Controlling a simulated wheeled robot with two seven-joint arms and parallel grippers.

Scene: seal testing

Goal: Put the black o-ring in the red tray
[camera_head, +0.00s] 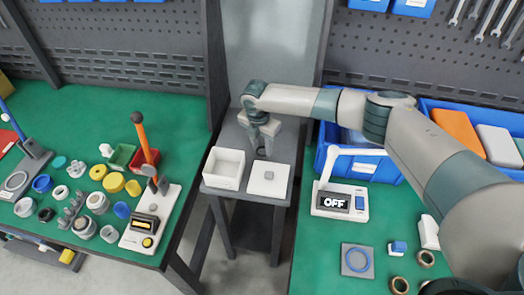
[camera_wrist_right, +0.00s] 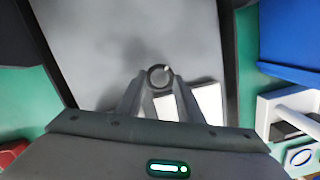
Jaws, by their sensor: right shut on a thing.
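My right gripper (camera_head: 262,143) reaches in from the right over the small grey stand and points down. It is shut on a black o-ring (camera_head: 262,154), which sits at the fingertips. In the right wrist view the o-ring (camera_wrist_right: 151,78) shows as a dark ring between the tips of the gripper (camera_wrist_right: 158,80). The red tray (camera_head: 137,160) stands on the left green table beside a green tray, well to the left of my right gripper. My left gripper is not in view.
The grey stand (camera_head: 228,193) bears an open white box (camera_head: 224,182) and a white block (camera_head: 262,187). Left of it, the green table holds a press with an orange handle (camera_head: 141,132) and several rings and caps.

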